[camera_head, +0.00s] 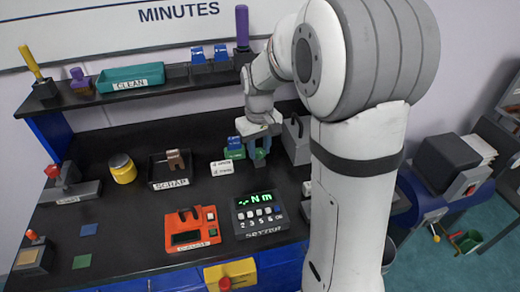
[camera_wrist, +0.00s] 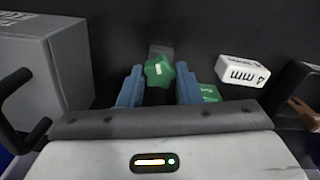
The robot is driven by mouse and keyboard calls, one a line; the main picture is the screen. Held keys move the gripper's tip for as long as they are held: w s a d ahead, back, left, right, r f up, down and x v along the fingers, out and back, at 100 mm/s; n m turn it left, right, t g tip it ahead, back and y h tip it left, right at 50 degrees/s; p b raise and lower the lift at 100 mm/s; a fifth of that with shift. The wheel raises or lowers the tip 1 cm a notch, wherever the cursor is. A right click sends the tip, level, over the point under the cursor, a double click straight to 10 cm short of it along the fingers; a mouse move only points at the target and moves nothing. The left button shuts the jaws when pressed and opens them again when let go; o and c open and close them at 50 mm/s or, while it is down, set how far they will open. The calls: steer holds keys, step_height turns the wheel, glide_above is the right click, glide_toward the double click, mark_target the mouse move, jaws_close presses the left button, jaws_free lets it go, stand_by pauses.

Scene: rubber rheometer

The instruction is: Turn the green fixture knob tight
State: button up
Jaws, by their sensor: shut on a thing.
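The green fixture knob (camera_wrist: 158,71), a lobed knob with a small white mark on top, shows in the wrist view between the tips of my two blue fingers. My gripper (camera_wrist: 159,68) is shut on it. A dark grey piece shows just behind the knob.
A grey box with a handle (camera_head: 297,140) stands close right of my gripper. The scrap tray (camera_head: 170,184), orange device (camera_head: 191,229) and keypad display unit (camera_head: 258,214) are farther off.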

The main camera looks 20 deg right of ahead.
steer(key=m, duration=0.4)
steer(key=shift+m, duration=0.3)
steer(key=m, duration=0.4)
steer(key=shift+m, duration=0.3)
steer(key=o, duration=0.8)
steer(key=shift+o, duration=0.2)
